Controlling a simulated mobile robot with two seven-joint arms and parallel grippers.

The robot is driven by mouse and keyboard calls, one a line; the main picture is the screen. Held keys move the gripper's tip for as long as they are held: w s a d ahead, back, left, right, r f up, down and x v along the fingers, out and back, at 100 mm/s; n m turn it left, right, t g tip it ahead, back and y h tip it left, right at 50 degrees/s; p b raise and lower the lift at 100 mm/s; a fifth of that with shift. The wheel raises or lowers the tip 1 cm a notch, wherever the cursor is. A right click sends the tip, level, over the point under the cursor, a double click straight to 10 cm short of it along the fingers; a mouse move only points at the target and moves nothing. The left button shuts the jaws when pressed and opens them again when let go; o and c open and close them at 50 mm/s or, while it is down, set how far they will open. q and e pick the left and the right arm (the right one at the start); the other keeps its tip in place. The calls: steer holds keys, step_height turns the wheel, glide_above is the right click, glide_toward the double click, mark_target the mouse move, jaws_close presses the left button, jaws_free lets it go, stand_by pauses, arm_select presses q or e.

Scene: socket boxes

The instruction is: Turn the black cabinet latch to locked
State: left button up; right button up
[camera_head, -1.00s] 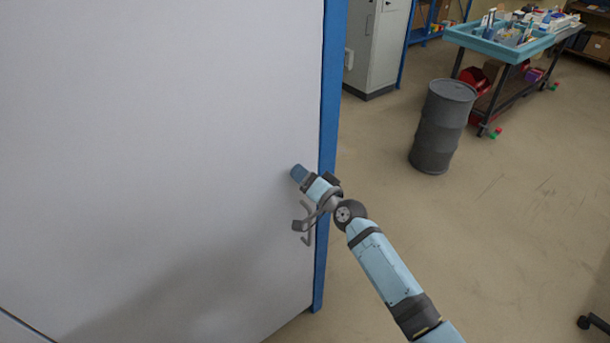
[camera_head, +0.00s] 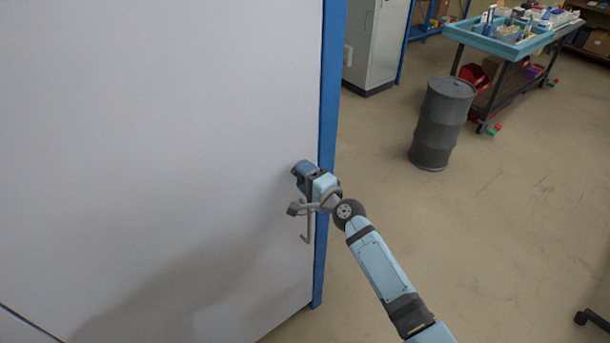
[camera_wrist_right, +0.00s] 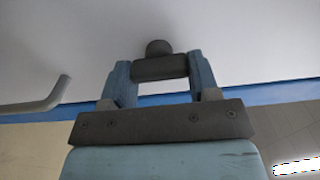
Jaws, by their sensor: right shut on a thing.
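The black cabinet latch (camera_wrist_right: 160,69) shows in the right wrist view as a dark bar with a round pivot behind it, against the pale cabinet door (camera_head: 150,120). My right gripper (camera_head: 301,171) is at the door near its blue edge. Its two blue fingers are shut on the latch bar, one at each end of it. In the head view the gripper hides the latch, and I cannot read its locked or unlocked position. My left gripper is not in view.
A grey bent door handle (camera_head: 307,230) sits just below the gripper; it also shows at left in the right wrist view (camera_wrist_right: 40,104). A blue frame (camera_head: 328,110) edges the door. A dark drum (camera_head: 441,125) and a cart (camera_head: 500,45) stand apart on open floor.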

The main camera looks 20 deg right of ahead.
stand_by(0.5)
steer(key=o, duration=0.9)
steer(key=b+v, duration=0.1)
steer(key=v, duration=1.2)
steer(key=shift+s+d+b, duration=0.1)
steer(key=shift+s+b, duration=0.3)
